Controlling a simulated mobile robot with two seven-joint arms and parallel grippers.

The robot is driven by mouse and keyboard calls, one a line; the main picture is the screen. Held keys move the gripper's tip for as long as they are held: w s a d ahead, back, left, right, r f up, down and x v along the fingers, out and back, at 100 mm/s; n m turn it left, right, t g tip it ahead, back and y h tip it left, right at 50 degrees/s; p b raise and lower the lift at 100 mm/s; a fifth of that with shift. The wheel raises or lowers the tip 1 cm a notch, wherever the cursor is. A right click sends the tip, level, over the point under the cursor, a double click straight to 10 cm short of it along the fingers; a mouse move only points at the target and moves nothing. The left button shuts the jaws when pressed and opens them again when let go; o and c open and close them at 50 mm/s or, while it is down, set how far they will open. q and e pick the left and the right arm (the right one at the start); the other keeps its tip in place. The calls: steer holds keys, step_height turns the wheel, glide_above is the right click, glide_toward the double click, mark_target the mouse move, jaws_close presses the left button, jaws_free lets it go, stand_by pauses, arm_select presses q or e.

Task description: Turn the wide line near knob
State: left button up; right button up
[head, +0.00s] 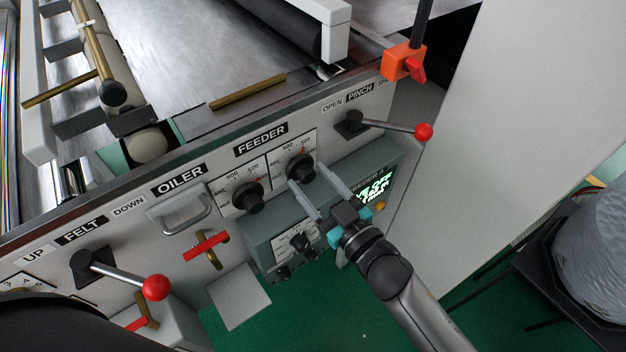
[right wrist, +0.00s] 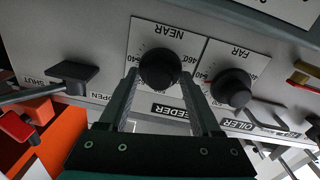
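The near knob (head: 301,168) is a round black knob on a white dial plate on the grey FEEDER panel. In the right wrist view the near knob (right wrist: 160,68) sits under an upside-down NEAR label. The similar far knob (head: 248,197) is to its left; it also shows in the wrist view (right wrist: 232,88). My right gripper (head: 308,176) is open, its fingers pointing at the near knob. In the wrist view the right gripper's fingertips (right wrist: 159,74) appear on either side of the knob; contact cannot be told. My left gripper is not in view.
A red-tipped PINCH lever (head: 424,131) is right of the knobs, and a FELT lever (head: 155,287) is lower left. A grey control box with a lit green display (head: 376,188) sits below the knobs. A handle (head: 184,215) is on the left.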

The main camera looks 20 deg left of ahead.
jaws_close()
stand_by(0.3)
steer(key=shift+n, duration=0.3)
steer(key=n, duration=0.3)
steer(key=shift+f+n, duration=0.1)
steer(key=shift+n, duration=1.9)
steer(key=shift+o, duration=0.8)
jaws_free()
